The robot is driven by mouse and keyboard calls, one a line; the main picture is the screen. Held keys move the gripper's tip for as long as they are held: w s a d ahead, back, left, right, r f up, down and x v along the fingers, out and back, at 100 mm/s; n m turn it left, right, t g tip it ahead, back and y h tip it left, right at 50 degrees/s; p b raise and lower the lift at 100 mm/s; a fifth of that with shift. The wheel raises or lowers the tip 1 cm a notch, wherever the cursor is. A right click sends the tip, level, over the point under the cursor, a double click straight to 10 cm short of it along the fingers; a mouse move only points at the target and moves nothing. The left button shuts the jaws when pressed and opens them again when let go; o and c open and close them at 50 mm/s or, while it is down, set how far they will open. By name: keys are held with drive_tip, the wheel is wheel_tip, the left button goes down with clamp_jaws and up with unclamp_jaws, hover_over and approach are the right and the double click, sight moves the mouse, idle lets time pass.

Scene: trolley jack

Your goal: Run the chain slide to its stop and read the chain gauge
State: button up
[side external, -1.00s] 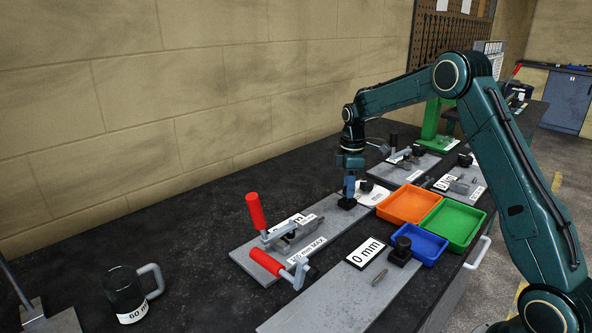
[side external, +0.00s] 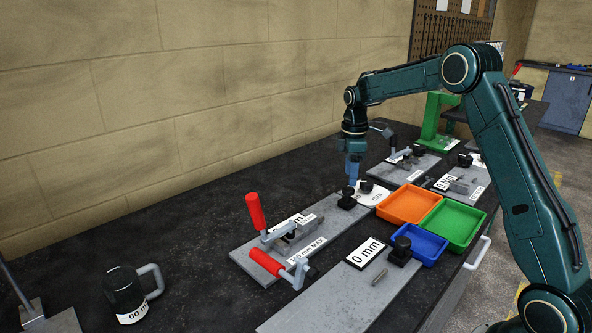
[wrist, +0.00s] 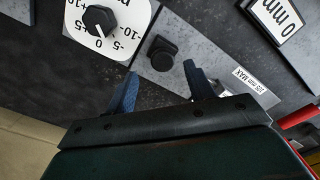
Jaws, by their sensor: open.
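My gripper (side external: 352,172) is above a black square knob (side external: 347,202) at the far end of a grey plate (side external: 255,233), with a visible gap below its tips. In the wrist view my gripper's two blue fingers (wrist: 160,87) are spread apart, and the black knob (wrist: 162,53) shows beyond them with nothing held. A white dial (side external: 374,197) with a black pointer knob stands beside it; in the wrist view the dial (wrist: 108,28) carries marks from -10 to +10. A "0 mm" card (side external: 366,252) lies nearer the front. I cannot tell which fixture is the chain slide.
Red-handled clamps (side external: 256,211) stand on the same plate. Orange (side external: 408,219), green (side external: 437,243) and blue (side external: 410,257) trays lie to the right. A black mug (side external: 126,296) stands at the left front.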

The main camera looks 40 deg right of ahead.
sight(349, 189)
wheel_tip(349, 189, up, 10)
drive_tip(key=shift+f, duration=0.15)
idle(0.3)
drive_tip(key=shift+a+f, duration=0.2)
drive_tip(key=shift+f, duration=6.8)
clamp_jaws()
drive_tip(key=shift+a, duration=2.75)
